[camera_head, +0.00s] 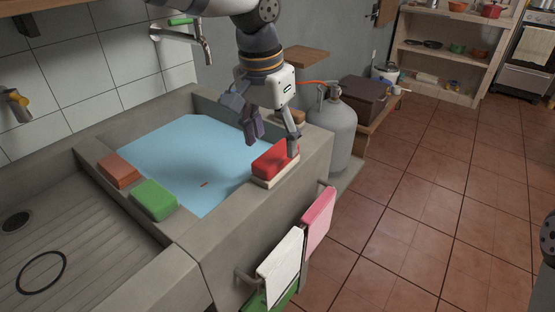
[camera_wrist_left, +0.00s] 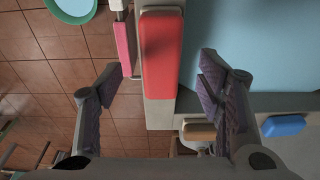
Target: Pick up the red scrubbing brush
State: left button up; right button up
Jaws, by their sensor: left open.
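The red scrubbing brush (camera_head: 275,160), a red block on a pale base, lies on the near right rim of the sink. My left gripper (camera_head: 273,140) is open just above it, with one finger over the water side and one close to the brush's outer end. In the left wrist view the red brush (camera_wrist_left: 160,50) runs lengthwise between the two spread fingers of the left gripper (camera_wrist_left: 160,77). The fingers appear clear of it, with gaps on both sides. My right gripper does not show.
The sink (camera_head: 215,212) holds blue water. An orange block (camera_head: 119,170) and a green block (camera_head: 154,199) lie on its left rim. A brown block (camera_wrist_left: 198,132) lies near the far corner. Pink (camera_head: 319,218) and white (camera_head: 280,268) cloths hang in front. A gas cylinder (camera_head: 338,130) stands behind.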

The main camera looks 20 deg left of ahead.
aim_at(276, 152)
pick_arm(q)
jog(key=f, duration=0.1)
jog(key=w+f, duration=0.1)
jog(key=f, duration=0.2)
jog(key=shift+w+d+f, duration=0.2)
jog(key=shift+w+f, duration=0.05)
jog(key=shift+f, duration=0.1)
jog(key=shift+r, duration=0.1)
jog(key=shift+c, duration=0.2)
jog(key=c, duration=1.2)
